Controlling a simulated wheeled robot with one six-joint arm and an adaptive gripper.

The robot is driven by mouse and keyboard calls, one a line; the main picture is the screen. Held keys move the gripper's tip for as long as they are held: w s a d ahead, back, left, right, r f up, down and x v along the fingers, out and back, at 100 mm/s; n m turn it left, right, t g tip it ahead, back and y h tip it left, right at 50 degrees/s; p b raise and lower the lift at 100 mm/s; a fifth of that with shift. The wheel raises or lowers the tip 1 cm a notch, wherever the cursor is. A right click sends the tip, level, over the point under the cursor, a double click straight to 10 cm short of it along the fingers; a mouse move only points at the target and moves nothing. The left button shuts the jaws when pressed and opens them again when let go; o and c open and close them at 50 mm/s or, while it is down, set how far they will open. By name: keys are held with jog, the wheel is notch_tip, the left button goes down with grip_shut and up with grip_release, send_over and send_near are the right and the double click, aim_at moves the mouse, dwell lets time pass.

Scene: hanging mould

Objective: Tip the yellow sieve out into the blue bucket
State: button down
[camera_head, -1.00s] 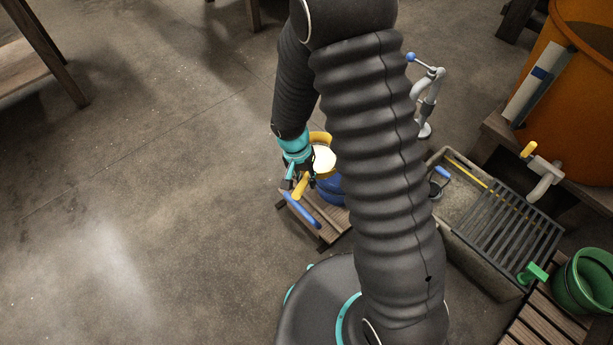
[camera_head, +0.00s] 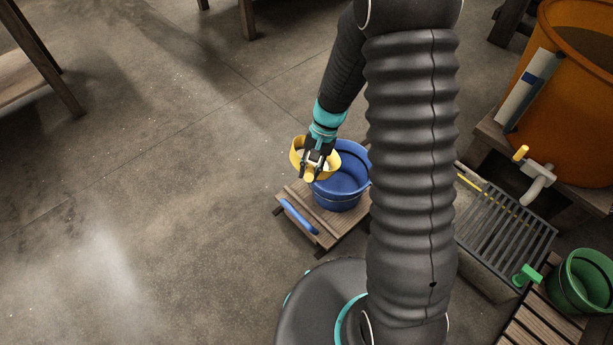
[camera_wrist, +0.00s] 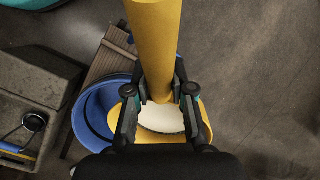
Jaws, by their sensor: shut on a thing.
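The yellow sieve (camera_head: 297,158) is held by my gripper (camera_head: 315,172), which is shut on its yellow handle (camera_wrist: 154,40). The sieve is over the left rim of the blue bucket (camera_head: 345,185); a pale surface shows inside it in the wrist view (camera_wrist: 162,118). The sieve looks roughly level, and I cannot tell exactly how much it is tilted. The blue bucket stands on a low wooden stand and also shows at the left of the wrist view (camera_wrist: 88,110). Its inside looks empty where visible; the rest is hidden by my gripper and arm.
The wooden stand (camera_head: 330,228) has a blue handle (camera_head: 299,216) at its left side. On the right are a grated trough (camera_head: 505,235), a large orange tub (camera_head: 570,130) with a yellow-handled tap and a green bucket (camera_head: 585,280). The floor on the left is clear.

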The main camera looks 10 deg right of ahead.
jog(key=shift+w+d+r+g+y, duration=0.2)
jog(key=shift+d+r+g+y, duration=0.1)
jog(key=shift+d+r+y, duration=0.25)
jog(key=shift+w+d+r+g+y, duration=0.2)
jog(key=shift+d+r+g+y, duration=0.15)
jog(key=shift+r+y, duration=0.25)
jog(key=d+r+y, duration=0.1)
jog(key=w+d+r+g+y+p, duration=0.1)
jog(key=d+y, duration=0.1)
jog(key=shift+w+d, duration=0.2)
jog(key=w+d+n+g+y+b, duration=0.1)
jog(key=w+d+g+y+b, duration=0.1)
jog(key=d+y, duration=0.4)
jog(key=shift+w+d+f+g, duration=0.25)
jog(key=shift+w+d+g, duration=0.4)
jog(key=shift+d, duration=0.4)
